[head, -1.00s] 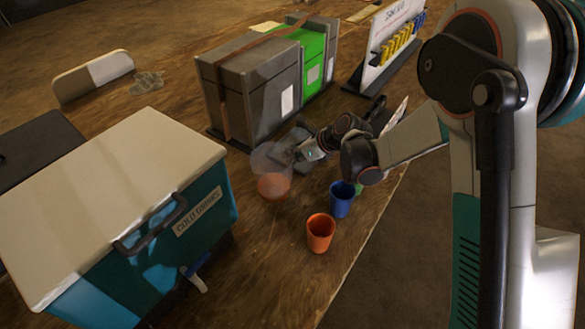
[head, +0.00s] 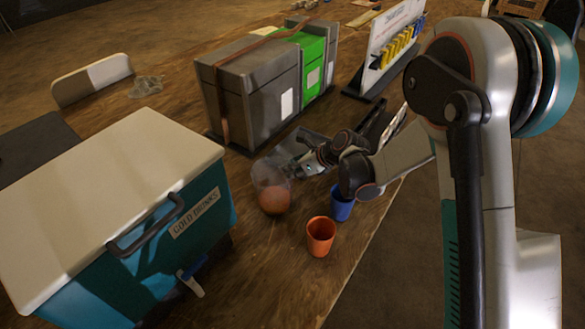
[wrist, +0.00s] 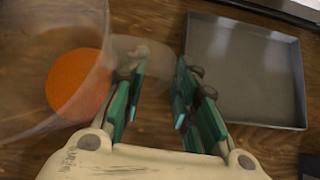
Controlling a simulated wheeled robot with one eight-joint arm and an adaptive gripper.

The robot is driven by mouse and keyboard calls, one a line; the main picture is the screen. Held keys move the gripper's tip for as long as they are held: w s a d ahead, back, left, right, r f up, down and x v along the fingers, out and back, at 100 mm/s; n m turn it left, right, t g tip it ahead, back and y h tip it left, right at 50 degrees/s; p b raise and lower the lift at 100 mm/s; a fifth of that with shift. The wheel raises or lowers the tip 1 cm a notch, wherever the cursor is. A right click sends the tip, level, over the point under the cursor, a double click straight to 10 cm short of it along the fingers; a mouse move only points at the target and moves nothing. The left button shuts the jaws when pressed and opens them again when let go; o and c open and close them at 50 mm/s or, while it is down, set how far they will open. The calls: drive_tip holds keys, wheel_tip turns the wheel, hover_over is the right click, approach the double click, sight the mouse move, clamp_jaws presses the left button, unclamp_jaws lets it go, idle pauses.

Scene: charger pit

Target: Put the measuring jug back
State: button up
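The measuring jug (head: 271,177) is clear with orange contents at its bottom. It appears upright on the wooden table, left of my gripper (head: 292,168). In the wrist view the jug (wrist: 45,45) fills the upper left, its orange contents (wrist: 78,85) showing through the wall. My gripper (wrist: 160,98) has its teal fingers apart, with a gap between them. A pale, blurred part beside the jug, perhaps its handle, reaches behind the left finger. I cannot tell whether they touch.
A grey tray (wrist: 240,70) lies right of the fingers. An orange cup (head: 320,236) and a blue cup (head: 342,206) stand nearer the table edge. A cold drinks cooler (head: 110,200) is at left, grey and green cases (head: 255,90) behind.

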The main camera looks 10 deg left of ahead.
drive_tip(key=shift+r, duration=0.1)
drive_tip(key=shift+r, duration=0.2)
drive_tip(key=p+v, duration=0.4)
drive_tip(key=v, duration=0.7)
drive_tip(key=shift+s+d+r, duration=0.2)
drive_tip(key=shift+d+r, duration=0.05)
drive_tip(key=shift+d, duration=0.05)
drive_tip(key=shift+d+r, duration=0.1)
drive_tip(key=s+d+r+n+t+h, duration=0.1)
drive_tip(key=s+d+r+n+h, duration=0.1)
drive_tip(key=s+d+r+n, duration=0.4)
drive_tip(key=s+d+r+n+t+h, duration=0.1)
drive_tip(key=s+d+r+n+h, duration=0.1)
drive_tip(key=s+d+r+n, duration=0.45)
drive_tip(key=s+d+r+n+t+h, duration=0.1)
drive_tip(key=s+d+r+n+h, duration=0.3)
drive_tip(key=s+d+n, duration=0.6)
drive_tip(key=s+d, duration=0.3)
drive_tip(key=d, duration=0.1)
drive_tip(key=shift+r+n+t, duration=0.35)
drive_tip(key=shift+r+t, duration=0.05)
